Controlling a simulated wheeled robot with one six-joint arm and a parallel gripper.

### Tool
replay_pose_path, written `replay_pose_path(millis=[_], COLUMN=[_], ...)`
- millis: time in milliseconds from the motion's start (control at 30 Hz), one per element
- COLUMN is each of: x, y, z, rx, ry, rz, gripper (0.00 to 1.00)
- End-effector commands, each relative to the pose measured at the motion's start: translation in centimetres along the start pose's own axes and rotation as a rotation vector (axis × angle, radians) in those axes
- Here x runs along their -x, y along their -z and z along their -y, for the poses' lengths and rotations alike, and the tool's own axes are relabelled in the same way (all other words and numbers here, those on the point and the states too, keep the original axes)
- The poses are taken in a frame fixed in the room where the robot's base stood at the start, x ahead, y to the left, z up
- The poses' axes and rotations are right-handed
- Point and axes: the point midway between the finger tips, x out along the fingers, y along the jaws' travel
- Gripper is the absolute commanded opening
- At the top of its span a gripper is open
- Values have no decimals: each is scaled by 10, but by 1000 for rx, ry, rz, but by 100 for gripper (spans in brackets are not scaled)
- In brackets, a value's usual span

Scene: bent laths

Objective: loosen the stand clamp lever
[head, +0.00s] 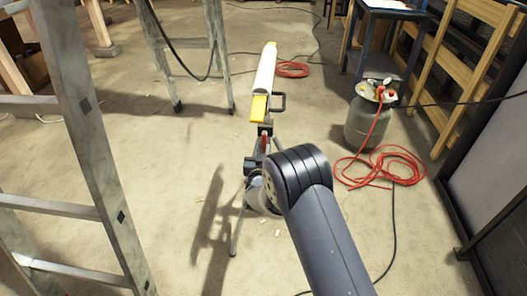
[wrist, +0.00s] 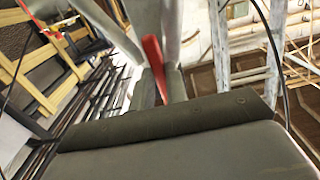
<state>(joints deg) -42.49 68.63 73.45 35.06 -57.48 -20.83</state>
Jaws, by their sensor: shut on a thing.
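The stand (head: 236,222) is a tripod with thin legs on the floor, mid-picture in the head view. A white tube with yellow ends (head: 265,72) and a dark side handle is on top of it. The red clamp lever (head: 264,143) shows below the tube, just above my arm. In the wrist view the red lever (wrist: 152,50) stands up, slightly tilted, between the grey fingers of my gripper (wrist: 160,76). The gripper is shut on it. In the head view my arm hides the gripper and part of the stand.
A metal stepladder (head: 88,140) stands close on the left. A grey gas bottle (head: 362,122) with a coiled red hose (head: 385,166) stands right of the stand. Wooden frames (head: 455,70) and a dark-edged panel (head: 500,165) line the right. Floor between is mostly clear.

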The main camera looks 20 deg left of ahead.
Motion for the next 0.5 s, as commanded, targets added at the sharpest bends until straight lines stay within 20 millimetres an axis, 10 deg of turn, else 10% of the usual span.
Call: replay_pose_path(millis=[500], x=[0], y=[2], z=[-11], rx=[258], ry=[-1], rz=[0], gripper=[0])
